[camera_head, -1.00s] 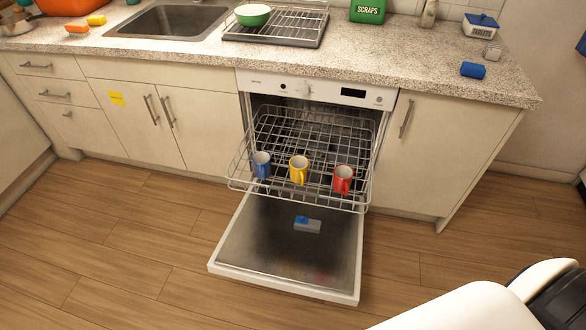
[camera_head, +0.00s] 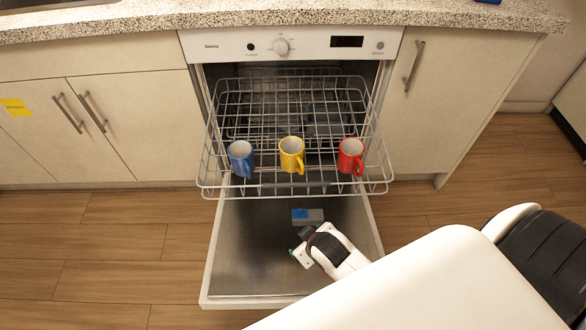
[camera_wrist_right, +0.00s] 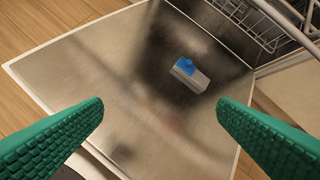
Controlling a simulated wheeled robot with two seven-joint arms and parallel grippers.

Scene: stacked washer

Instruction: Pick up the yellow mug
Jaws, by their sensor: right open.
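The yellow mug (camera_head: 291,153) stands on the pulled-out dishwasher rack, between a blue mug (camera_head: 240,158) on the left and a red mug (camera_head: 350,156) on the right. Its handle faces the front of the rack. My right gripper (camera_head: 299,246) is below and in front of the rack, over the open dishwasher door. In the right wrist view, its two green fingers (camera_wrist_right: 160,128) are wide apart with nothing between them. No mug shows in that view. My left gripper is in neither view.
The wire rack (camera_head: 295,188) stands out over the lowered door (camera_head: 235,270). A blue and grey block (camera_head: 307,216) sits on the door's inner face and also shows in the right wrist view (camera_wrist_right: 190,74). Cabinets flank the dishwasher under the counter. Floor is free on the left.

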